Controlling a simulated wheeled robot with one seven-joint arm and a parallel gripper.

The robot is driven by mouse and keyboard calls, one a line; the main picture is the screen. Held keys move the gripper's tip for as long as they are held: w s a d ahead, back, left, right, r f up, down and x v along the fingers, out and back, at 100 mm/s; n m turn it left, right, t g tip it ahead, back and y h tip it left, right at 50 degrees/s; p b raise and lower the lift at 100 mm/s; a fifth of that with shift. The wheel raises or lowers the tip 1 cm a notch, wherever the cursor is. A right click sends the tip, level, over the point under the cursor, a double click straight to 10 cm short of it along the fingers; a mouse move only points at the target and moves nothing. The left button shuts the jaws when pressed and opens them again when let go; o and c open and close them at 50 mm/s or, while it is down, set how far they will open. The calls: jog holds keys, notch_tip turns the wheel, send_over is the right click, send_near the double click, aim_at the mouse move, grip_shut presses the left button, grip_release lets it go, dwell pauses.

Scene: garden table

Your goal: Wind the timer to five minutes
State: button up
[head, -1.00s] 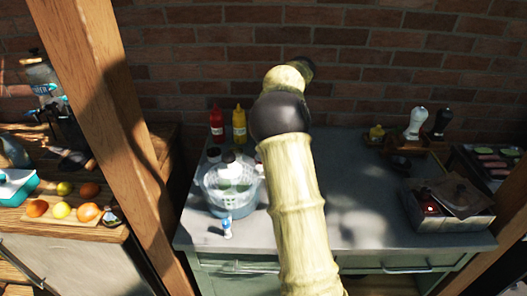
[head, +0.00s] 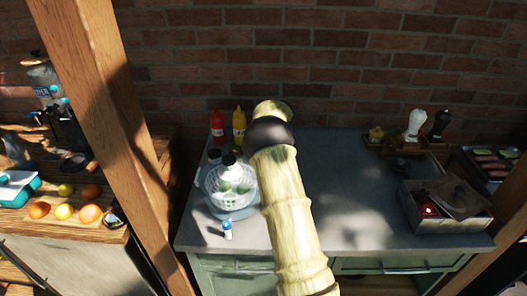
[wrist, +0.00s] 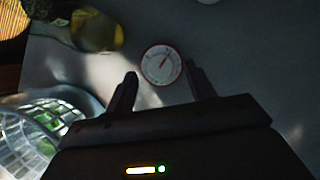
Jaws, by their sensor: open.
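The timer (wrist: 161,64) shows in the wrist view as a small round white dial with a red rim and a pointer, lying on the grey counter. My gripper (wrist: 160,82) is open and empty, with its two dark fingers on either side of the timer's near part in the picture. I cannot tell how far above the timer the fingers are. The numbers on the dial are too small to read. In the head view my arm covers the middle of the counter, and I make out neither the timer nor the gripper's fingers there.
A basket (head: 230,186) with green things inside stands left of my arm; it also shows in the wrist view (wrist: 40,130). Red (head: 217,125) and yellow (head: 239,126) bottles stand behind it. A small blue-white bottle (head: 227,230) stands in front. The counter (head: 350,190) right of my arm is largely clear.

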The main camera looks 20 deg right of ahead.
jog(key=shift+x, duration=1.1)
jog(key=shift+c, duration=0.4)
jog(key=c, duration=0.9)
